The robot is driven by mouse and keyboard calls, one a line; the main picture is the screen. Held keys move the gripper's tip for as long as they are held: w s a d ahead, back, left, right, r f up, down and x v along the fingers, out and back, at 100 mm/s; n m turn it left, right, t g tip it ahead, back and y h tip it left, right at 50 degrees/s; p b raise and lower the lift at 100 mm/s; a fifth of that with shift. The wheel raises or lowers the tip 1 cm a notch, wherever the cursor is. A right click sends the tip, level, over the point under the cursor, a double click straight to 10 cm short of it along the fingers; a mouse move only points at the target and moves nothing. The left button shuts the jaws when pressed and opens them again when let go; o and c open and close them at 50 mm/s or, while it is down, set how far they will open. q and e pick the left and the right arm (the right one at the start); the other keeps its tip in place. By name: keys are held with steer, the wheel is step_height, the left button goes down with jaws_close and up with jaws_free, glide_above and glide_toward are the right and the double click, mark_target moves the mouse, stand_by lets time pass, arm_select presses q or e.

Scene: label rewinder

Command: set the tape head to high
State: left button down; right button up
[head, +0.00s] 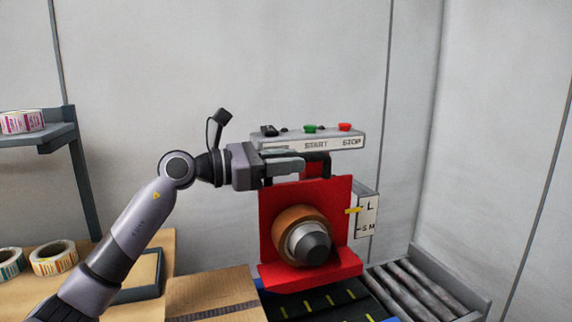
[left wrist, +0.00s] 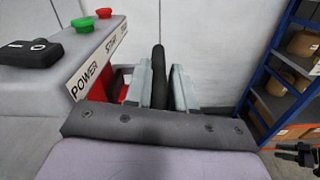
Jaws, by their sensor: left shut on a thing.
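The tape head is a red plate (head: 268,215) with a brown tape roll (head: 290,217) around a dark-tipped hub, above the black conveyor belt. A white scale plate (head: 367,217) with letters, L at the top, stands to its right, and a yellow pointer (head: 353,210) lies near the L. My left gripper (head: 303,166) is above the red plate, under the button panel. In the left wrist view its fingers (left wrist: 159,88) are shut on a black bar (left wrist: 158,62). The grip is hidden in the head view. A dark jaw-like part (left wrist: 298,152), possibly my right gripper, shows at the wrist view's right edge.
The button panel (head: 310,142), with a black switch, green START and red STOP buttons, is close beside my left gripper. Rollers (head: 425,290) lie at right. A blue shelf (left wrist: 262,75) holds boxes.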

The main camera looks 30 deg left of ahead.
arm_select(q)
steer(key=c, duration=1.1)
jaws_free()
steer(key=shift+a+r+t, duration=0.25)
steer(key=shift+r+t, duration=0.05)
steer(key=shift+r, duration=0.2)
steer(key=shift+o, duration=0.2)
steer(key=shift+f, duration=0.15)
steer(key=shift+d, duration=0.1)
steer(key=b+v, duration=0.3)
steer(key=v, duration=0.4)
